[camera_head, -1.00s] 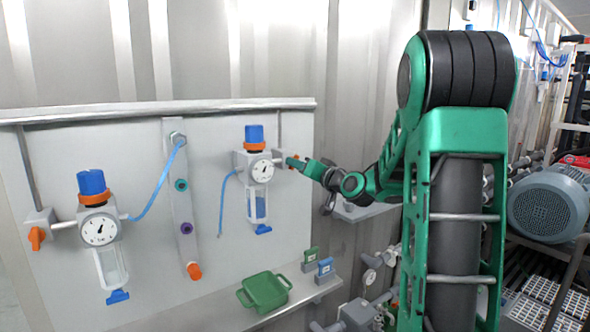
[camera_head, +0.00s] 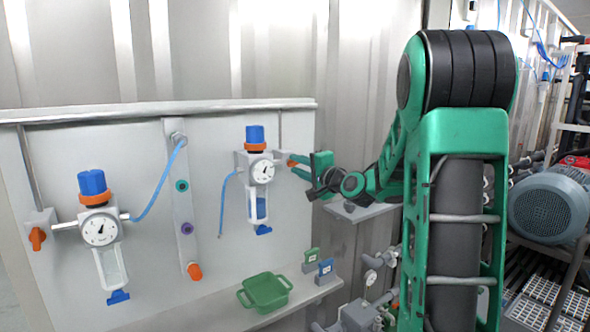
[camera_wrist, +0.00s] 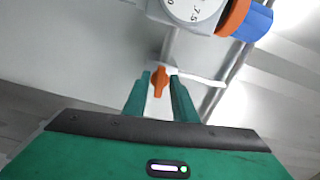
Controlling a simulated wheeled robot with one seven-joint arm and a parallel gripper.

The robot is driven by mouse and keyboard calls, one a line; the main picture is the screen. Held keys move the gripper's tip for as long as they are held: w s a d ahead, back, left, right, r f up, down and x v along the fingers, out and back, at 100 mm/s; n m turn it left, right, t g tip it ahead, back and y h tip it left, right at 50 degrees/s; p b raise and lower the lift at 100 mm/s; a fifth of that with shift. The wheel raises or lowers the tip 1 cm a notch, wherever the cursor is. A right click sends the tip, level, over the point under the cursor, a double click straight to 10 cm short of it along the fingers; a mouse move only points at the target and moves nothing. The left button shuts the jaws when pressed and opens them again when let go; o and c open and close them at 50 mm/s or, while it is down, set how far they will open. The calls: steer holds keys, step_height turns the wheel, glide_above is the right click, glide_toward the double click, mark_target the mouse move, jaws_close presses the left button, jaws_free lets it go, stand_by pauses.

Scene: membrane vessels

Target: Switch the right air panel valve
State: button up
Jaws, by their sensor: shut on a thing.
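The right air panel valve has an orange handle (camera_head: 292,163), at the right side of the right regulator (camera_head: 262,170) with its blue cap and round gauge. My gripper (camera_head: 301,168) reaches it from the right, in front of the panel's right edge. In the wrist view, the orange handle (camera_wrist: 160,82) stands between the two green fingers of my gripper (camera_wrist: 160,84), which are shut on it. The white gauge (camera_wrist: 193,8) and blue cap (camera_wrist: 252,20) of that regulator show above. The fingers hide part of the handle in the head view.
The left regulator (camera_head: 100,228) has its own orange valve handle (camera_head: 37,238). A blue hose (camera_head: 158,185) runs to a central manifold strip (camera_head: 186,215). A green tray (camera_head: 266,291) and two small tagged blocks sit on the shelf below. A grey motor (camera_head: 550,206) stands at the right.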

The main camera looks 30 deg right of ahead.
steer(key=shift+d+f+m, duration=0.1)
steer(key=shift+m, duration=0.6)
steer(key=o, duration=0.7)
steer(key=shift+s, duration=0.2)
steer(key=s, duration=1)
steer(key=shift+s+d, duration=0.1)
steer(key=shift+s, duration=0.05)
